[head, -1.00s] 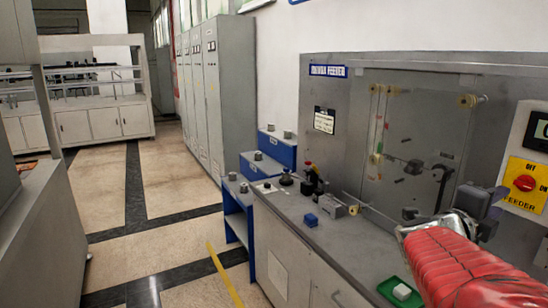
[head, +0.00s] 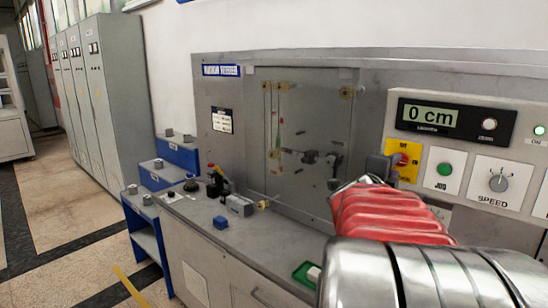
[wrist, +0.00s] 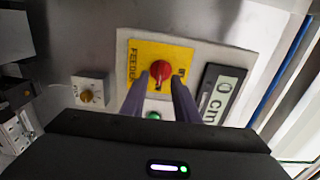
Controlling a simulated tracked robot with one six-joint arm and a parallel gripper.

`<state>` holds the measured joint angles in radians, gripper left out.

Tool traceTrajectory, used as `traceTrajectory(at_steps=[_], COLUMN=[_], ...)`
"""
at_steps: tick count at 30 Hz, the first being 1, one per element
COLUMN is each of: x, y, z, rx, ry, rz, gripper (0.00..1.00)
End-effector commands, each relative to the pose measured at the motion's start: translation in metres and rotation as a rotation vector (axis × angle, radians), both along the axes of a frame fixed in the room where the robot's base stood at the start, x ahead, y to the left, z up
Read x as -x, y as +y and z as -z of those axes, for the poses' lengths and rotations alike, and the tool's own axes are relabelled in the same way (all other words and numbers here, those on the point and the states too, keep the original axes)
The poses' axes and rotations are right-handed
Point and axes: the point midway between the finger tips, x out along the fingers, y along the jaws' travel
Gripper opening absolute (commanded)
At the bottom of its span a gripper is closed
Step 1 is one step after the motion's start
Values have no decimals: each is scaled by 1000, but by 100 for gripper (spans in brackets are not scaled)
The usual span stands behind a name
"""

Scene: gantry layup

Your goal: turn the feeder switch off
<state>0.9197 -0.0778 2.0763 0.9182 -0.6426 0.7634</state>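The feeder switch (head: 402,160) is a red rotary knob on a yellow plate, on the grey panel right of the glass window. In the wrist view the red knob (wrist: 160,70) lies between my two fingers, with the FEEDER lettering to its left. A pale mark on the knob points down in that picture, seemingly the ON side. My gripper (wrist: 160,82) is open, its fingertips on either side of the knob; I cannot tell whether they touch it. In the head view my gripper (head: 376,168) partly hides the plate's left edge.
A display (head: 455,118) reading 0 cm is above the switch. A green JOG button (head: 445,169) and a SPEED knob (head: 498,182) are to its right. Below the window, the worktop holds a blue block (head: 221,222) and a green tray (head: 303,271).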

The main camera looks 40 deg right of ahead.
Motion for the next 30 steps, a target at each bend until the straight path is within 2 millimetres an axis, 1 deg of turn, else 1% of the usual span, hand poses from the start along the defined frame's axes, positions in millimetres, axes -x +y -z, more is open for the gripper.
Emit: traceTrajectory(at_steps=[1, 3, 7, 10, 18, 30], x=[0, -2, -2, -3, -3, -3], y=[-7, -14, -24, -27, -27, -27], z=[1, 0, 0, 0, 0, 0], rx=[0, 0, -1, 1, 1, 0], ry=[2, 1, 1, 1, 1, 1], rz=[1, 0, -1, -2, -2, -3], gripper=[28, 28, 28, 28, 28, 0])
